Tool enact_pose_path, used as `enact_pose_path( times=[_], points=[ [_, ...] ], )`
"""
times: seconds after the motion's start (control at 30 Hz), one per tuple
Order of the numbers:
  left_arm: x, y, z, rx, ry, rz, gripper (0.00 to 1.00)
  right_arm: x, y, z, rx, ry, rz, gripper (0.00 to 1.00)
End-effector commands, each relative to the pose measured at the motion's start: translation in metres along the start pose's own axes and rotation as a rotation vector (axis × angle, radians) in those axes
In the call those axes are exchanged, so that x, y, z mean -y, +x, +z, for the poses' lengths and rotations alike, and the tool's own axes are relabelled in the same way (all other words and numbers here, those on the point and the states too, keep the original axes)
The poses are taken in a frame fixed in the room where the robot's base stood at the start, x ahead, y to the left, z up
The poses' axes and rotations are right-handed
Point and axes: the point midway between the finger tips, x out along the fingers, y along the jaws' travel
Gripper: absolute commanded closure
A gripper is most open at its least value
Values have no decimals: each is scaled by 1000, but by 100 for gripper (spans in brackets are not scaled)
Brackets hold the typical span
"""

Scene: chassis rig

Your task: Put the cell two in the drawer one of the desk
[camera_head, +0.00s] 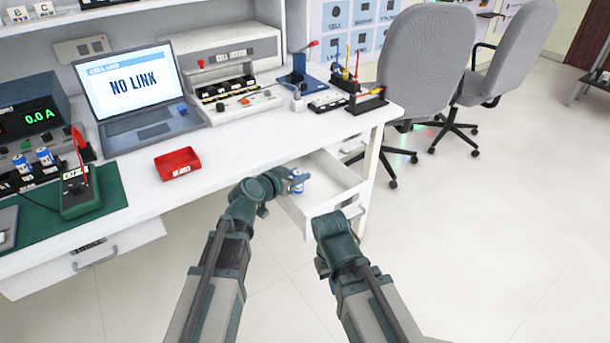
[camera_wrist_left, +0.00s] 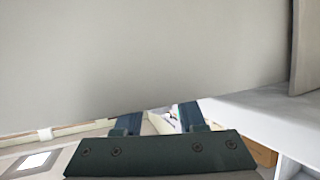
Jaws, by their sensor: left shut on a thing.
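The desk (camera_head: 230,140) has an open drawer (camera_head: 335,172) at its right end, pulled out toward me. My left gripper (camera_head: 298,180) is over the drawer, shut on a small blue and white cell (camera_head: 298,188). The cell looks upright, within the drawer's outline; whether it touches the floor of the drawer I cannot tell. In the left wrist view my left gripper (camera_wrist_left: 160,118) faces a large pale surface, and the cell cannot be made out. My right gripper (camera_head: 350,212) is at the drawer's front near its handle; its fingers are too hidden to judge.
Two similar cells (camera_head: 45,156) stand in a holder at the desk's left. A red tray (camera_head: 177,163), a laptop (camera_head: 132,95), a cell tester (camera_head: 235,75) and a green mat (camera_head: 100,195) occupy the desktop. Another drawer (camera_head: 95,255) is at left.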

Motion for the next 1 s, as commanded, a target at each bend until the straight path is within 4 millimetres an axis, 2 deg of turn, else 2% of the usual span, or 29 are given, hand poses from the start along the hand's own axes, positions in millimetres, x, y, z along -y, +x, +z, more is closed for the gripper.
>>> enact_pose_path(
  times=[0.27, 0.3, 0.33, 0.77, 0.8, 0.93, 1.0],
  points=[
    [1, 42, -18, -1, 1, 2, 100, 0, 0, 0, 0, 0, 0, 100],
    [0, 40, -4, 0, 0, 0, 100, 1, 11, -1, 0, 0, 1, 100],
    [0, 40, -2, 0, 0, 0, 100, 1, 14, -1, 0, 0, 2, 100],
    [0, 41, 1, 0, 0, 0, 100, 1, 17, -1, 0, -1, 3, 100],
    [0, 40, 0, 0, 0, 0, 54, 1, 15, -1, 0, -1, 3, 100],
    [0, 40, -1, 0, 0, 0, 31, 1, 15, -1, 0, -1, 3, 100],
    [0, 40, 0, 0, 0, 0, 31, 1, 15, -1, 0, -1, 3, 100]
  ],
)
